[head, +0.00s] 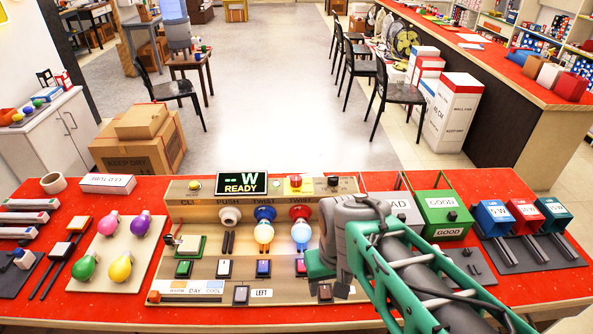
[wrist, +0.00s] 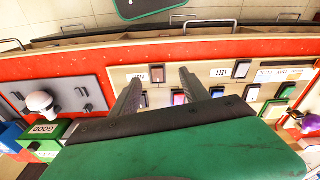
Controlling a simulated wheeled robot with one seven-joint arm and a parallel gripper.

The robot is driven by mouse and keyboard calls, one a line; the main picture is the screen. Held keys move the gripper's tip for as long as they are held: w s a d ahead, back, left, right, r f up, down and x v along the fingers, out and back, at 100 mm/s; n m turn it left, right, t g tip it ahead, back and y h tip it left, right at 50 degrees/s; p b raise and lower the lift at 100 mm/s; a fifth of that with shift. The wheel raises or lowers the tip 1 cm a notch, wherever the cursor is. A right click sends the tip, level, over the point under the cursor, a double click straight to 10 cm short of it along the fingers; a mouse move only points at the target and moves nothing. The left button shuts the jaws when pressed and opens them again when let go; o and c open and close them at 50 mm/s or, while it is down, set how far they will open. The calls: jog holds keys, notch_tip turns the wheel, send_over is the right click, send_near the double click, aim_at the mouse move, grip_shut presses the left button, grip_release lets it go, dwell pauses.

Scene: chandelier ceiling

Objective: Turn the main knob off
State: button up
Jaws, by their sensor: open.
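A beige control board (head: 230,265) lies on the red table. Its raised back panel has a green READY display (head: 241,183), a red button (head: 295,181) and a small black knob (head: 333,182) near the right end. I cannot read a label marking any of these as the main knob. Below, two bulbs (head: 264,232) look lit. My gripper (wrist: 160,75) points down over the board's front right part, its two fingers apart with nothing between them. In the head view my arm covers that part of the board and the fingers are mostly hidden.
Several rocker switches (head: 241,294) line the board's front. Coloured bulbs (head: 120,267) sit on a plate at left. A green bin (head: 440,212) and blue and red boxes (head: 493,217) stand at right.

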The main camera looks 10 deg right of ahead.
jog(key=w+d+f+g+p, duration=0.1)
jog(key=w+d+g+p, duration=0.15)
jog(key=w, duration=0.75)
jog(key=n+t+p, duration=0.1)
jog(key=n+t, duration=0.2)
jog(key=t, duration=0.3)
send_near(296, 177)
jog(key=f, duration=0.1)
jog(key=shift+y, duration=0.4)
jog(key=x, duration=0.2)
jog(key=p+x, duration=0.1)
jog(key=x, duration=0.2)
jog(key=p+x, duration=0.1)
jog(key=x, duration=0.2)
jog(key=shift+w+d+r, duration=0.1)
jog(key=shift+w+d, duration=0.1)
jog(key=shift+d, duration=0.15)
jog(key=shift+c, duration=0.3)
grip_shut()
